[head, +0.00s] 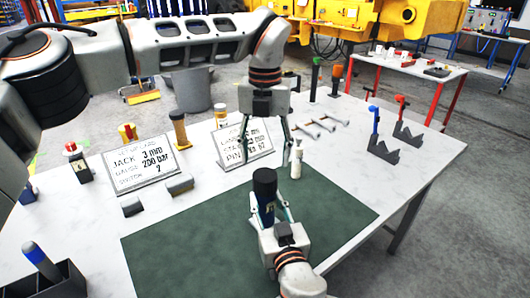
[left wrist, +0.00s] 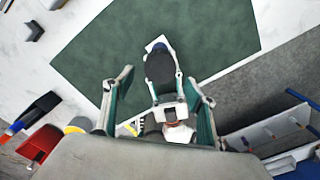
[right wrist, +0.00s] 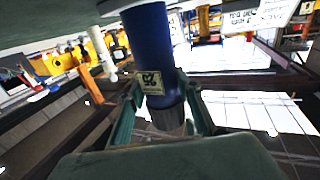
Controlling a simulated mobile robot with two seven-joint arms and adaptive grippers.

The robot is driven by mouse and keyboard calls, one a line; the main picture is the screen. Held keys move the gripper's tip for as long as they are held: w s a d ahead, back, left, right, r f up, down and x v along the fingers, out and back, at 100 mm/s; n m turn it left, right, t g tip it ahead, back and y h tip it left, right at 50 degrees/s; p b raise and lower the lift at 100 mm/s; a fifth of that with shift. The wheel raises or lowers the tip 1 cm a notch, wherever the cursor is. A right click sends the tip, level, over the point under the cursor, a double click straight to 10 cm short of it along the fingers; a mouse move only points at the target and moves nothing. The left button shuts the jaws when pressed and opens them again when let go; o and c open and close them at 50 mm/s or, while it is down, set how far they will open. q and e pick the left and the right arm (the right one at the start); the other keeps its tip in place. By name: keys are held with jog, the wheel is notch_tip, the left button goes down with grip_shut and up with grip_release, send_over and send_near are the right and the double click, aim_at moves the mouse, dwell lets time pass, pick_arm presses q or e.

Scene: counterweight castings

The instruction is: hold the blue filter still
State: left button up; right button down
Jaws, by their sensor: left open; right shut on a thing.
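The blue filter (head: 266,211), a cylinder with a dark top, stands upright over the green mat (head: 340,205) in the head view. My right gripper (head: 268,218) is shut on it from the near side. In the right wrist view the filter (right wrist: 148,45) rises between the fingers, with a small pale label marked in black. My left gripper (head: 266,150) is open and empty, fingers pointing down, beyond and above the filter. In the left wrist view the filter's dark top (left wrist: 160,66) shows beyond the open fingers. The filter's lower end is hidden in the head view.
A white bottle (head: 296,163) stands close to my left gripper. Two sign boards (head: 140,165) (head: 245,147), grey blocks (head: 180,184) and yellow-brown cylinders (head: 179,130) stand to the left and behind. Grey stands (head: 384,150) with blue and red handles are at right. The mat's right part is clear.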

aim_at(265, 175)
pick_arm(q)
jog(key=shift+f, duration=4.05)
jog(key=c, duration=1.1)
jog(key=o, duration=1.3)
jog(key=shift+c, duration=0.2)
jog(key=shift+r, duration=0.1)
notch_tip(265, 175, up, 12)
